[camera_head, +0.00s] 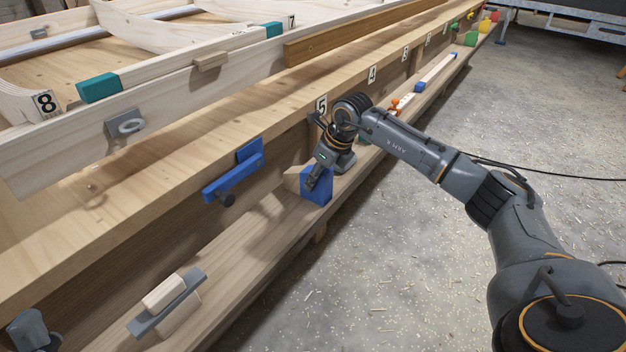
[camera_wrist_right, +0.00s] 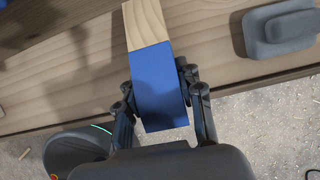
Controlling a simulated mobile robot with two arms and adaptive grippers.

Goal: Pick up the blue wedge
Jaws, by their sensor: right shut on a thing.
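The blue wedge (camera_head: 318,191) is at the lower shelf of the workbench, near the number 5 label. It has a bare wood end and a blue painted end. My right gripper (camera_head: 313,182) reaches down to it from above. In the right wrist view the wedge (camera_wrist_right: 158,85) lies between the two fingers of my right gripper (camera_wrist_right: 160,100), which are shut on its blue part. The wood end points away from the gripper. I cannot tell whether the wedge still touches the shelf.
The lower shelf (camera_head: 252,232) carries a float-like tool (camera_head: 168,302) at the front left. A blue clamp-like piece (camera_head: 234,177) sticks out from the bench's side. A grey block (camera_wrist_right: 280,27) lies near the wedge in the right wrist view. The floor (camera_head: 400,270) is open, with shavings.

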